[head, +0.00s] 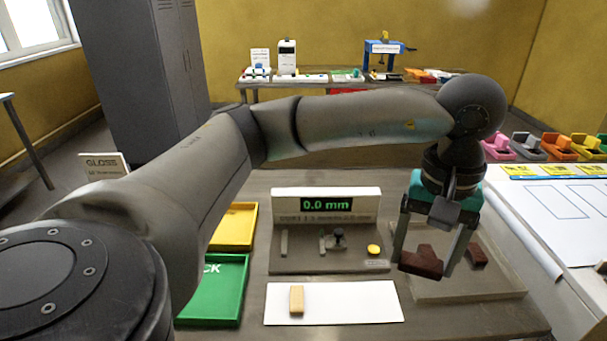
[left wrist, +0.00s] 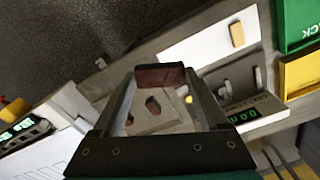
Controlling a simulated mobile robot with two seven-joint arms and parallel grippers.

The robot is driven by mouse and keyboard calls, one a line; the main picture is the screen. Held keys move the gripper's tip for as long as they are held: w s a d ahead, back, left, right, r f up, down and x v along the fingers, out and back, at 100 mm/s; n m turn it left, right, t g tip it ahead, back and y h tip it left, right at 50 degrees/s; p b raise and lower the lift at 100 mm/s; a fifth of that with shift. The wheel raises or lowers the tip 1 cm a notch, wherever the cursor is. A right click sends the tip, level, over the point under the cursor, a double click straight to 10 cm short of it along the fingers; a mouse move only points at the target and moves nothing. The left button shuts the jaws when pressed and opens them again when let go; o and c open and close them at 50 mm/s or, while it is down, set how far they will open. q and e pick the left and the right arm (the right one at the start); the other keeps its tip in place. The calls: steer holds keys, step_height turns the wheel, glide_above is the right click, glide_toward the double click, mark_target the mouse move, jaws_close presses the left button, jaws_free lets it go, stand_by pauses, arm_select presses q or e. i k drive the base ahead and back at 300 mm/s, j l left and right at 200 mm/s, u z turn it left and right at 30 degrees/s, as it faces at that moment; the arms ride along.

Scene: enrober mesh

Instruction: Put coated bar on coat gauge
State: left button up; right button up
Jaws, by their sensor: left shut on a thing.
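My left gripper (head: 424,265) is shut on a dark brown coated bar (head: 419,262) and holds it above the clear tray at the right. In the left wrist view the coated bar (left wrist: 160,77) spans the two fingertips. The coat gauge (head: 290,262) stands left of the gripper. Its display (head: 326,205) reads 0.0 mm, and its bed has small upright posts, a dark plunger and a yellow button (head: 374,249). The gauge's display also shows in the left wrist view (left wrist: 243,113). Nothing lies on the visible gauge bed. My right gripper is not in view.
Another brown bar (head: 478,257) lies in the shallow tray (head: 470,288). A tan bar (head: 297,300) lies on a white mat (head: 350,303) in front of the gauge. Green (head: 212,290) and yellow (head: 233,227) trays stand at left. A white worktop (head: 550,235) adjoins at right.

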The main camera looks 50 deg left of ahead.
mark_target(304, 245)
steer(key=i, duration=0.65)
steer(key=u, duration=1.2)
steer(key=i, duration=0.1)
